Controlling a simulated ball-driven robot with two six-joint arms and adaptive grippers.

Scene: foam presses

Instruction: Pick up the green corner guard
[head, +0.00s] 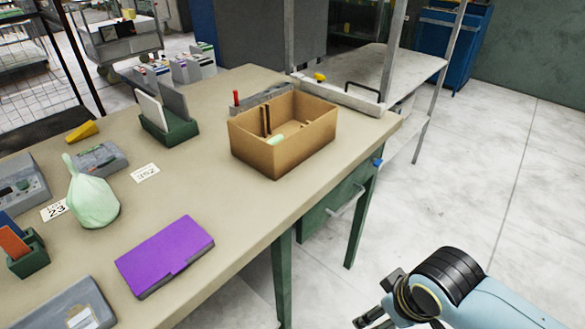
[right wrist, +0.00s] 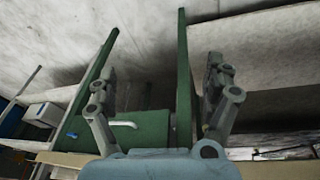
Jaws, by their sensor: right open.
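A small pale green piece (head: 276,139) lies inside the open cardboard box (head: 262,160) on the workbench. It is the only loose green piece I see that could be the corner guard; its shape is partly hidden by the box wall. My right gripper (head: 372,313) is low at the bottom right in the head view, off the bench's edge and well apart from the box. In the right wrist view it (right wrist: 160,85) is open with nothing between its fingers, facing the floor and the bench's green legs. My left gripper is not in view.
A purple case (head: 165,255) lies on the workbench (head: 215,200). A pale green bag (head: 93,203), a green holder with panels (head: 169,128) and a yellow wedge (head: 82,131) stand left. Brown strips (head: 266,121) stand in the box. The bench between case and box is clear.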

